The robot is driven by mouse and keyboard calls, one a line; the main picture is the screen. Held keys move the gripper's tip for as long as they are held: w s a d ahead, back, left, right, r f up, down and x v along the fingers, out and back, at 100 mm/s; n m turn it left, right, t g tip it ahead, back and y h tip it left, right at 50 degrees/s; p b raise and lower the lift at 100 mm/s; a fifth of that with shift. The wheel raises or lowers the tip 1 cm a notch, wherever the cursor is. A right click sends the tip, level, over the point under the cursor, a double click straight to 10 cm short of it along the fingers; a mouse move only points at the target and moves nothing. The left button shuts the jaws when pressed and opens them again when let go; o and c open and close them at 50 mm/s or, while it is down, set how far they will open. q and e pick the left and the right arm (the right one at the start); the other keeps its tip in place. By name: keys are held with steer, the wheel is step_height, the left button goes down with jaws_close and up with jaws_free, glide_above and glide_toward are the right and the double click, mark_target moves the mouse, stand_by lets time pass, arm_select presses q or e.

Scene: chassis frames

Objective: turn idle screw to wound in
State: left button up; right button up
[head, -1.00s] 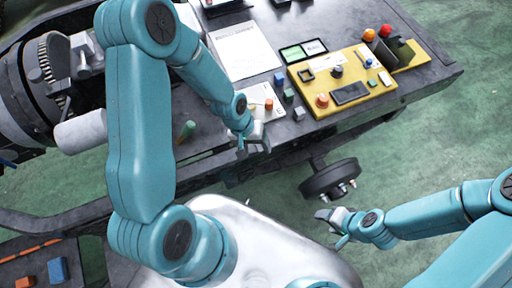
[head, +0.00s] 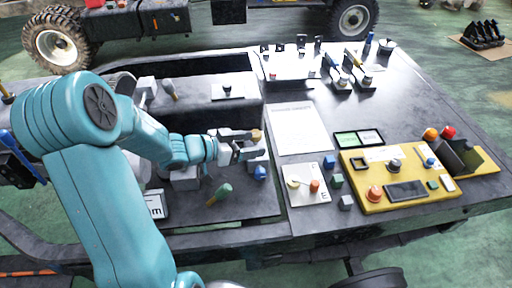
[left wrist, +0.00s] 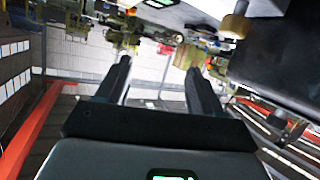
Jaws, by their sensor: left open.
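My left gripper (head: 243,146) is open and empty above the left part of the dark bench. A small tan knob (head: 257,135) shows just beyond its fingertips in the head view; it may be the idle screw, but I cannot tell for sure. In the left wrist view my left gripper (left wrist: 160,78) has its two dark fingers apart with nothing between them. A brass-yellow knob (left wrist: 235,22) on a dark block sits right of and above the fingers, apart from them. My right gripper is not in view.
A yellow control panel (head: 375,205) with buttons stands at the right. A blue knob (head: 260,172) is close below the gripper.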

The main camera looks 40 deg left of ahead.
mark_target(255, 133)
arm_select(q)
steer(key=s+a+f+n+y+b, duration=0.25)
steer(key=s+a, duration=0.25)
steer(key=a, duration=0.3)
steer(key=shift+m+y, duration=0.35)
steer(key=shift+y, duration=0.1)
steer(key=x, duration=1)
steer(key=r+x, duration=0.1)
steer(key=x, duration=0.4)
steer(key=shift+w+f+b, duration=0.15)
steer(key=shift+w+b, duration=0.15)
steer(key=shift+w, duration=0.25)
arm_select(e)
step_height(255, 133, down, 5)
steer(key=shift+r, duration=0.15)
arm_select(q)
steer(key=shift+d, duration=0.1)
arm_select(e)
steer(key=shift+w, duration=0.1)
